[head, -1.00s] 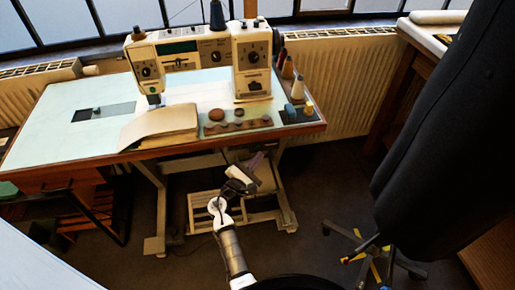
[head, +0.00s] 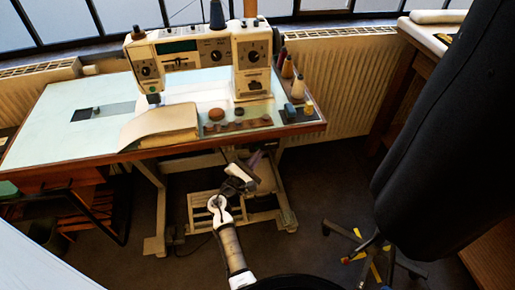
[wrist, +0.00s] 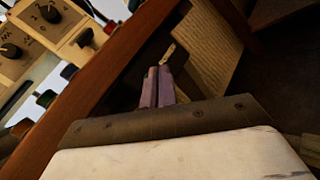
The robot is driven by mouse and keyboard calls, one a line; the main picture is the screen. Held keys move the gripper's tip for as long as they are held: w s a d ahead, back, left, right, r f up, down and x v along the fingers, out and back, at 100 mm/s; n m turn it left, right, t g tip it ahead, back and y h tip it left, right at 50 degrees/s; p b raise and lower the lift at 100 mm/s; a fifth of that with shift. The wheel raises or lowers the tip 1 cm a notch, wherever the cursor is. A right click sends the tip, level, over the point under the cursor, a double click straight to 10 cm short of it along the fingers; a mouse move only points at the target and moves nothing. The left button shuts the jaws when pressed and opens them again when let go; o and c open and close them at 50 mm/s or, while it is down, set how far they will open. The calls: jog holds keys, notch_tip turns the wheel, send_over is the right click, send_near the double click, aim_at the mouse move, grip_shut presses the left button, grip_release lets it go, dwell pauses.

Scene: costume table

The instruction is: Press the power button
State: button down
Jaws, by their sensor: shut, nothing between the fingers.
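The white sewing machine (head: 205,50) stands on the pale table (head: 70,145), with knobs and switches on its front. I cannot tell which part is the power button. My gripper (head: 258,156) is below the table's front edge, right of the table's middle, apart from the machine. In the wrist view, the two purple-grey fingers of my gripper (wrist: 159,72) are together with nothing between them. They point toward a dark gap beside the brown table edge (wrist: 105,75). A small pale piece (wrist: 169,51) shows just beyond the fingertips. Part of the machine's knobbed front (wrist: 40,35) shows at upper left.
Buttons (head: 217,114) and thread spools (head: 297,88) are at the right. A slatted pedal frame (head: 262,207) is under the table. Floor between table and chair is clear.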

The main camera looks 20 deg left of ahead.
jog(key=shift+w+a, duration=0.35)
jog(key=shift+w, duration=0.15)
dwell(0.8)
jog(key=shift+s+d, duration=0.55)
jog(key=shift+s, duration=0.2)
jog(key=shift+s+d+p, duration=0.3)
jog(key=shift+s+d, duration=0.25)
jog(key=shift+s, duration=0.3)
jog(key=shift+s+d+p, duration=0.35)
jog(key=shift+s+d, duration=0.2)
jog(key=shift+s, duration=0.25)
jog(key=shift+s+d+p, duration=0.3)
jog(key=shift+s+d, duration=0.25)
jog(key=shift+s, duration=0.3)
